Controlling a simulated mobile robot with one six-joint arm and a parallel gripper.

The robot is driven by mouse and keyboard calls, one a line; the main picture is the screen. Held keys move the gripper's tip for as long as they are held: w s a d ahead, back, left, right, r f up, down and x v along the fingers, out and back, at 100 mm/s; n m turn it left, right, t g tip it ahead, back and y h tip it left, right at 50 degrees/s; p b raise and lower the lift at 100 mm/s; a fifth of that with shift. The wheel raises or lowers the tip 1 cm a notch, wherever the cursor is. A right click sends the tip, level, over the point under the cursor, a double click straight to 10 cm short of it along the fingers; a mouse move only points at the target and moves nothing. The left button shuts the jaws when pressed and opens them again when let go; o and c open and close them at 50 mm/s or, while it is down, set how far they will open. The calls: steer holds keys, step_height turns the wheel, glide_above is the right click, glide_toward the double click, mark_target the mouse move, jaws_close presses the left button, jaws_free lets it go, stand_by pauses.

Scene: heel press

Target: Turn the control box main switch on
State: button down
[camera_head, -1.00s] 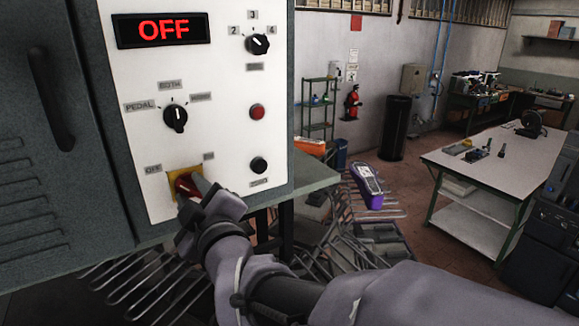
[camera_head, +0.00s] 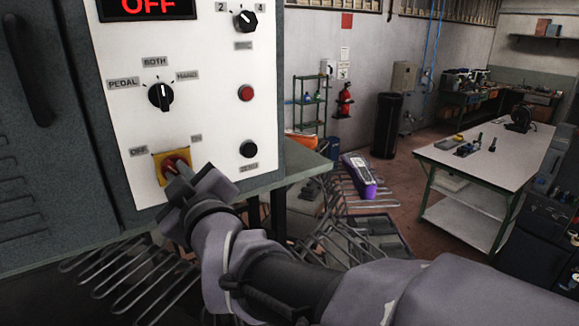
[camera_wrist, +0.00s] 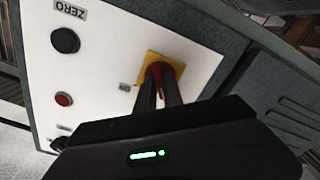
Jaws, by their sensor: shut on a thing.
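The main switch (camera_head: 172,163) is a red knob on a yellow square plate, low on the white front panel (camera_head: 207,80) of the control box. OFF is marked to its left and ON to its right. My gripper (camera_head: 180,170) is shut on the red knob and partly hides it. In the wrist view, the two dark fingers (camera_wrist: 160,88) close around the knob (camera_wrist: 158,72) in front of the yellow plate. The knob's exact angle is hard to tell. The red display (camera_head: 148,6) is cut off at the top and reads OFF.
The panel also holds a black PEDAL/BOTH/HAND selector (camera_head: 160,97), an upper selector (camera_head: 245,20), a red button (camera_head: 246,93) and a black button (camera_head: 249,149). Metal racks (camera_head: 340,235) stand below right. A white-topped workbench (camera_head: 490,160) stands further right.

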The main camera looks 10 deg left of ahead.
steer(key=shift+m+b, duration=6.55)
steer(key=shift+m, duration=1.55)
steer(key=c, duration=1.5)
jaws_free()
steer(key=shift+o, duration=0.2)
